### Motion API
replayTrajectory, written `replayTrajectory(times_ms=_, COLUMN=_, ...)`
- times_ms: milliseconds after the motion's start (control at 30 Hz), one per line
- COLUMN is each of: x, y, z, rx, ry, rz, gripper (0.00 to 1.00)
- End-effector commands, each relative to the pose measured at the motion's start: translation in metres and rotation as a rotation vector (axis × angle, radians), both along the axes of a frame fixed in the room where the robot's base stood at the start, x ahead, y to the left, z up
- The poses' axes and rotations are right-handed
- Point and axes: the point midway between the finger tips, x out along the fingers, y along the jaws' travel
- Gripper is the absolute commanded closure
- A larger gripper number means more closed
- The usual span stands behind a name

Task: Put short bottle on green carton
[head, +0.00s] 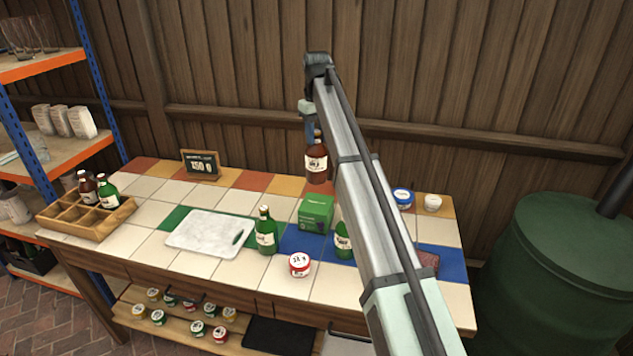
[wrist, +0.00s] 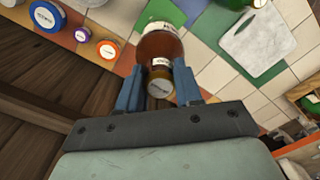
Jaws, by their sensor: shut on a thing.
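A short brown bottle (head: 316,164) with a white label hangs upright in the air, just behind and above the green carton. My gripper (wrist: 160,84) is shut on the bottle's neck; in the wrist view the brown bottle (wrist: 160,45) sits between the blue fingers. In the head view my arm hides most of the gripper. The green carton (head: 316,212) stands on the tiled table, its top bare. In the wrist view part of a green box (wrist: 170,12) shows beyond the bottle.
Green bottles (head: 266,232) (head: 343,242) stand close to the carton on both sides. A red-lidded jar (head: 299,265) is in front of it. A white cutting board (head: 205,232), a wooden crate (head: 88,222) with bottles and a price sign (head: 201,165) are to the left. Blue-lidded (head: 402,198) and white jars are right.

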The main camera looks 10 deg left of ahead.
Motion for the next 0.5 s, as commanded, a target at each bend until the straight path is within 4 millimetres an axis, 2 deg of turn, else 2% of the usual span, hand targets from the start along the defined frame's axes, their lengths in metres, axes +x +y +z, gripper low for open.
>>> replayTrajectory(times_ms=300, x=-0.001, y=-0.001, z=-0.046, rx=-0.001, ry=0.001, rz=-0.001, gripper=1.00)
replayTrajectory(times_ms=500, x=0.000, y=0.000, z=-0.058, rx=0.001, ry=-0.001, rz=-0.002, gripper=1.00)
